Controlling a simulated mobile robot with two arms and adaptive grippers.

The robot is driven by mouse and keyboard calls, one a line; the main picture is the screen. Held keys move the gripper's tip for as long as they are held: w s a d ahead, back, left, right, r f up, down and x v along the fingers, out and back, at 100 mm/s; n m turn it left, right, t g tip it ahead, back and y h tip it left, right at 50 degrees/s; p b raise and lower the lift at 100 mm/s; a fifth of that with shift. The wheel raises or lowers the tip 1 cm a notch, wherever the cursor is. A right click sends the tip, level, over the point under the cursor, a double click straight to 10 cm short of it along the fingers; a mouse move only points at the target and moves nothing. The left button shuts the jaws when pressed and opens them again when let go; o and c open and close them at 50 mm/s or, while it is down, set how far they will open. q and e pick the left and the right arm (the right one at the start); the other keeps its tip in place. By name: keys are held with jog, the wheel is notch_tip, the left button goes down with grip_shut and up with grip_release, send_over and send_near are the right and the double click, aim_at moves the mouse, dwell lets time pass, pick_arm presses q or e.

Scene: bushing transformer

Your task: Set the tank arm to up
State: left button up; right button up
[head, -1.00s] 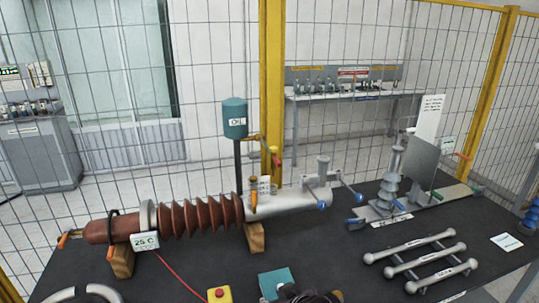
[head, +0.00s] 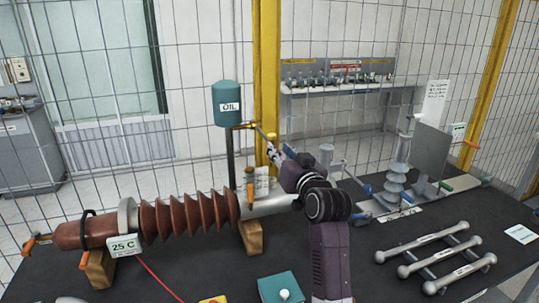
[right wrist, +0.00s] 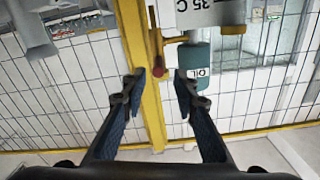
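The teal oil tank (head: 227,104) stands on a thin post behind the red-brown ribbed bushing (head: 188,217). A brass fitting (head: 244,126) sticks out to the right just below the tank. My right gripper (head: 277,149) is near the fitting's right end, partly hidden by its own wrist. In the right wrist view the fingers (right wrist: 157,84) are open, with nothing clasped. There the tank (right wrist: 196,68) appears upside down, and a red handle on a brass stem (right wrist: 158,68) shows ahead, between the finger lines. Contact cannot be told. My left gripper is out of view.
A yellow fence post (head: 266,70) and wire mesh stand close behind the tank. An orange-handled lever (head: 250,190) rises from the bushing's right end. A grey rod rack (head: 437,255), a teal box (head: 281,288) and a blue-handled stand (head: 396,180) occupy the black table (head: 200,268).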

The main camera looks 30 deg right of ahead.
jog(key=shift+w+d+f, duration=0.2)
jog(key=shift+w+f, duration=0.45)
jog(key=shift+w, duration=0.2)
jog(key=p+x, duration=0.1)
jog(key=x, duration=0.5)
jog(key=shift+w+p, duration=0.25)
jog(key=shift+p, duration=0.05)
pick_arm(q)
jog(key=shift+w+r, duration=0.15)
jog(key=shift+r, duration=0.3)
pick_arm(e)
jog(key=shift+f, duration=0.1)
jog(key=shift+c, duration=0.3)
grip_shut()
